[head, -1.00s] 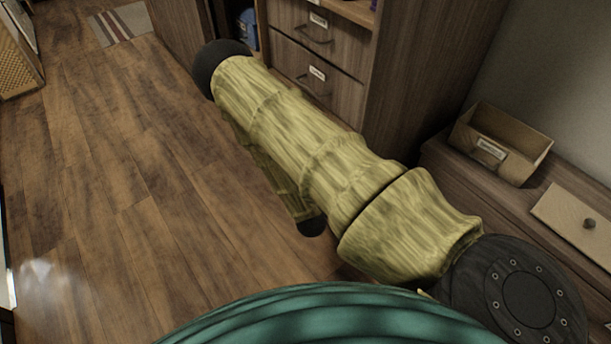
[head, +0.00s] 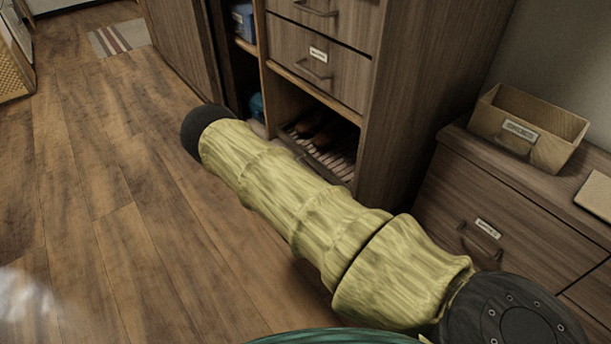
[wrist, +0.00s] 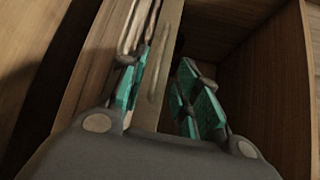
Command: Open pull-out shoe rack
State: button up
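The shoe rack (head: 338,160) is a low slatted rack in the open bottom bay of the wooden cabinet, in the head view. Dark shoes (head: 315,132) rest on it. My arm crosses in front and covers part of the bay; my gripper is out of sight there. In the wrist view, my gripper (wrist: 165,68) shows two teal-padded fingers, apart. A pale wooden strip (wrist: 160,70) runs between and beyond them; I cannot tell whether they touch it, or whether it belongs to the rack. Nothing is clearly held.
Drawers (head: 318,62) with bar handles sit above the rack bay. A low dresser (head: 500,215) on the right carries a wooden box (head: 530,125). A striped mat (head: 120,38) lies at the back left. The wooden floor (head: 110,200) on the left is mostly clear.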

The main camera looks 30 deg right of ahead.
jog(key=b+x, duration=0.2)
jog(key=x, duration=0.2)
jog(key=b+x, duration=0.3)
jog(key=x, duration=0.2)
jog(key=shift+w+d+f, duration=0.1)
jog(key=shift+w+f, duration=0.15)
jog(key=shift+w, duration=0.05)
jog(key=shift+w+d, duration=0.45)
jog(key=shift+w, duration=0.05)
jog(key=shift+r, duration=0.1)
grip_shut()
